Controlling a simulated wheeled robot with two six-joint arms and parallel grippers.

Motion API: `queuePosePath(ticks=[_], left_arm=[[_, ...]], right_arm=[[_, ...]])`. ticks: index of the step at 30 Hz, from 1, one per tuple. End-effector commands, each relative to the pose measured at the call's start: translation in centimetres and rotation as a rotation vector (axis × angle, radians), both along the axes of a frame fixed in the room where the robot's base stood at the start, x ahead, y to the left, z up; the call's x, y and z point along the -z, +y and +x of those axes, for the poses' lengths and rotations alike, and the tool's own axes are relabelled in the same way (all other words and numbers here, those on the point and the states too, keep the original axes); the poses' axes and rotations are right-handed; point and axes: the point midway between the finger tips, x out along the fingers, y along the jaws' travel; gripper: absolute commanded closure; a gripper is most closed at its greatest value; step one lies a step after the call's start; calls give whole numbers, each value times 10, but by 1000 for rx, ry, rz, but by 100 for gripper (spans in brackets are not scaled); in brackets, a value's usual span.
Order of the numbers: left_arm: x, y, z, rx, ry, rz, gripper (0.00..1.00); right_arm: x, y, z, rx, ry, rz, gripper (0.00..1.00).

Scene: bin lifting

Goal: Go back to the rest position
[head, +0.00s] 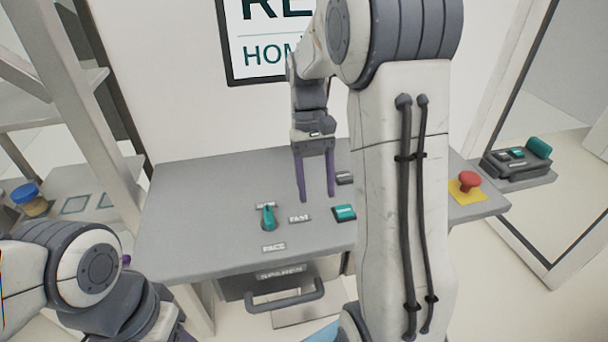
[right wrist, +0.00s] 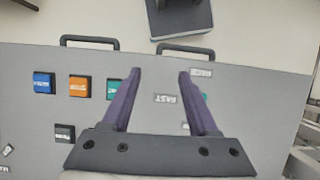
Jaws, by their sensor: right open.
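My right gripper (head: 317,197) hangs fingers down over the grey control table (head: 190,215) in the head view. Its two purple fingers are apart with nothing between them. In the right wrist view the open gripper (right wrist: 160,72) is above the panel, with the FAST label (right wrist: 165,98) seen between the fingers. My left arm is at the lower left of the head view. Only a small purple bit, perhaps a finger, shows there, and its jaws are hidden.
The table carries a teal knob (head: 268,217), a teal button (head: 344,212) and a red mushroom button (head: 470,181). Orange (right wrist: 80,86) and blue (right wrist: 44,82) buttons show in the wrist view. A shelf with a blue-lidded jar (head: 29,200) stands left.

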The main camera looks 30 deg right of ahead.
Motion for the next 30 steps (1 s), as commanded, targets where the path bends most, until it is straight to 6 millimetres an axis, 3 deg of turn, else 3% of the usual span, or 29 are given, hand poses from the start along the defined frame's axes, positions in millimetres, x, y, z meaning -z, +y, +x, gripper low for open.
queuePosePath(ticks=[8, 11, 13, 18, 21, 25, 30], left_arm=[[0, 0, 0, 0, 0, 0, 50], [0, 0, 0, 0, 0, 0, 50], [0, 0, 0, 0, 0, 0, 50], [0, 0, 0, 0, 0, 0, 50], [0, 0, 0, 0, 0, 0, 50], [0, 0, 0, 0, 0, 0, 50], [0, 0, 0, 0, 0, 0, 50]], right_arm=[[-1, 9, 0, -24, -12, -1, 40], [-3, 40, -5, -109, -52, -2, 40], [-3, 74, -15, -205, -99, 2, 40], [1, 157, -64, -487, -242, 36, 40], [7, 189, -99, -635, -318, 71, 40], [15, 212, -136, -776, -390, 119, 40], [21, 221, -160, -862, -434, 155, 40]])
